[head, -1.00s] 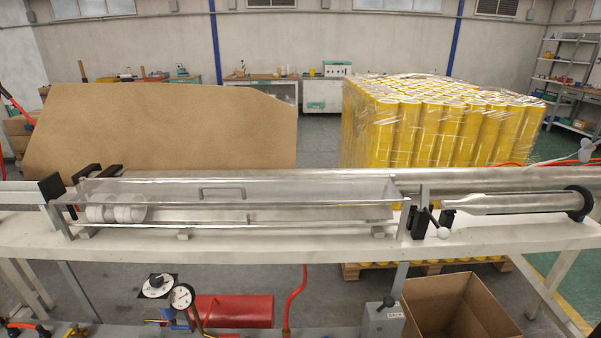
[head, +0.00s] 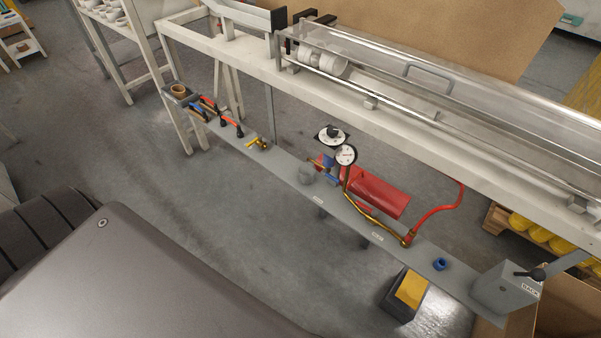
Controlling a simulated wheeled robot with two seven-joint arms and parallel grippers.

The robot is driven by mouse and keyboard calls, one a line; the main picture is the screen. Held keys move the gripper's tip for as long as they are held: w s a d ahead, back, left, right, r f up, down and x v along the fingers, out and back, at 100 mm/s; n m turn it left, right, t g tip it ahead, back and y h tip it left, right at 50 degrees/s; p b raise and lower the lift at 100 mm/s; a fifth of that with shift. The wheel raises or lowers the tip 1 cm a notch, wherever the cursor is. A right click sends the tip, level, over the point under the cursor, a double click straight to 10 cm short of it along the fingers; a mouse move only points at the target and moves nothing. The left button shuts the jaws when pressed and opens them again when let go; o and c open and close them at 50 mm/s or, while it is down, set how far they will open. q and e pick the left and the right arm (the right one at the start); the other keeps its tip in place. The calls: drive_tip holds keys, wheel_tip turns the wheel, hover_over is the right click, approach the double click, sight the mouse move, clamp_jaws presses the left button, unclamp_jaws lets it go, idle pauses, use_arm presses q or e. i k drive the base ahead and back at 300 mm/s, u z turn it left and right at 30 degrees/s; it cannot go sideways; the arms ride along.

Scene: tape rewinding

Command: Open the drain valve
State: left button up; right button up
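A small brass valve-like fitting (head: 257,143) sits on the grey lower shelf (head: 290,172) of the machine. A red cylindrical tank (head: 375,194) lies beside that shelf, with a round white pressure gauge (head: 345,155) and a blue fitting (head: 329,170) at its left end. Neither gripper is in view.
A white frame (head: 390,118) with a clear cover (head: 470,95) runs above the shelf.

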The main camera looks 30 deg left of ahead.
sight(324, 172)
drive_tip(key=u, duration=0.9)
drive_tip(key=i, duration=0.15)
drive_tip(key=u, duration=2)
drive_tip(key=i, duration=1.05)
drive_tip(key=z, duration=3.2)
